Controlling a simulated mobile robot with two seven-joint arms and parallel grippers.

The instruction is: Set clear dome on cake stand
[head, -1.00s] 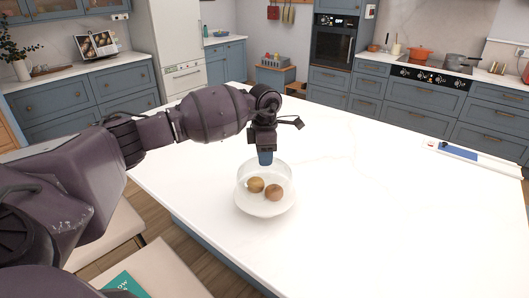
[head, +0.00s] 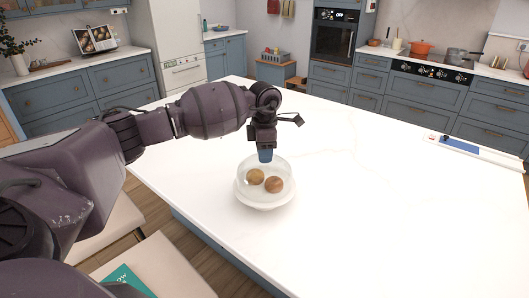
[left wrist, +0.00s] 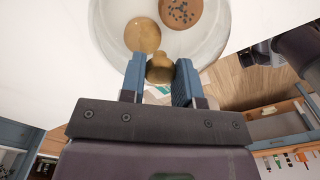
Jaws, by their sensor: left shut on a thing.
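The clear dome (head: 248,176) is over the white cake stand (head: 265,206) near the front edge of the island. Its lower rim looks level with the plate, but I cannot tell if it rests there. Two brown round baked goods (head: 274,185) show through the dome, one with dark spots (left wrist: 181,13) in the left wrist view. My left gripper (head: 265,156) points down above the dome and is shut on its knob. In the left wrist view, the brownish knob (left wrist: 160,68) sits between the blue fingertips. My right gripper is out of view.
The white island top (head: 380,210) is broad and mostly clear. A blue and white item (head: 460,147) lies at its right edge. Pale seats (head: 160,268) stand along the near side, one with a green book (head: 125,281). Counters and an oven (head: 333,44) line the back.

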